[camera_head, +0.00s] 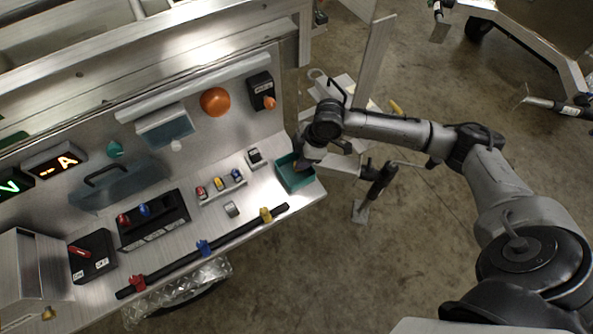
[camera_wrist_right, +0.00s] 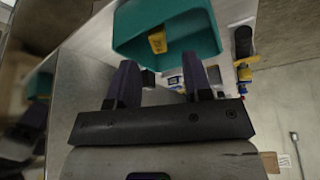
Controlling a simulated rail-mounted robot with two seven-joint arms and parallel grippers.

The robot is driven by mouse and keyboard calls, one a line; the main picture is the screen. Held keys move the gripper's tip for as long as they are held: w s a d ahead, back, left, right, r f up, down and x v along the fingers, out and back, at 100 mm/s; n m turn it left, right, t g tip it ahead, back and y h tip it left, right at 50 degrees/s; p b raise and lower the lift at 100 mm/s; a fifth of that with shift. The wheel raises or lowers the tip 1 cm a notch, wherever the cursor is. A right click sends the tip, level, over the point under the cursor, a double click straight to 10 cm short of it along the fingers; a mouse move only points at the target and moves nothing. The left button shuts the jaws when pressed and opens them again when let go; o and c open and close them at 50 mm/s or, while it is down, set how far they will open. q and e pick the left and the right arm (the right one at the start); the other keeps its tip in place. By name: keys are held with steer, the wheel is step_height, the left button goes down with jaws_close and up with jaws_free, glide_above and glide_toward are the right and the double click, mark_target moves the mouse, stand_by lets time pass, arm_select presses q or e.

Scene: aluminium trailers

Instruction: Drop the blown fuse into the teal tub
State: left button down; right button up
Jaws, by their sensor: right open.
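The teal tub (camera_head: 297,182) stands at the right end of the metal bench. In the right wrist view the tub (camera_wrist_right: 200,30) lies just beyond my fingertips. A small yellow piece, which looks like a fuse (camera_wrist_right: 158,42), shows inside the tub, apart from the fingers. My right gripper (camera_head: 303,166) is over the tub's back edge. In the right wrist view my right gripper (camera_wrist_right: 159,64) has its two dark fingers spread with nothing between them. The tub's inside is partly hidden by the gripper in the head view. My left gripper is not in view.
A fuse block (camera_head: 220,190) with red, yellow and blue fuses sits left of the tub. A black bar (camera_head: 180,262) with coloured clips runs along the front edge. A black switch box (camera_head: 92,256) and a black block (camera_head: 152,222) stand further left.

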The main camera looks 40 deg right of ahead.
steer(key=p+v, duration=0.4)
steer(key=v, duration=0.9)
steer(key=shift+r, duration=0.25)
steer(key=s+a+f+m+p, duration=0.1)
steer(key=s+a+f, duration=0.3)
steer(key=a, duration=0.3)
steer(key=s+a+f+p, duration=0.1)
steer(key=s+a+f, duration=0.3)
steer(key=a+f, duration=0.15)
steer(key=s+m+t+h+p, duration=0.1)
steer(key=s+m+h, duration=0.3)
steer(key=s+m, duration=0.7)
step_height(320, 180, up, 37)
steer(key=s+n+p, duration=0.2)
steer(key=p, duration=3.6)
steer(key=shift+s+n, duration=0.4)
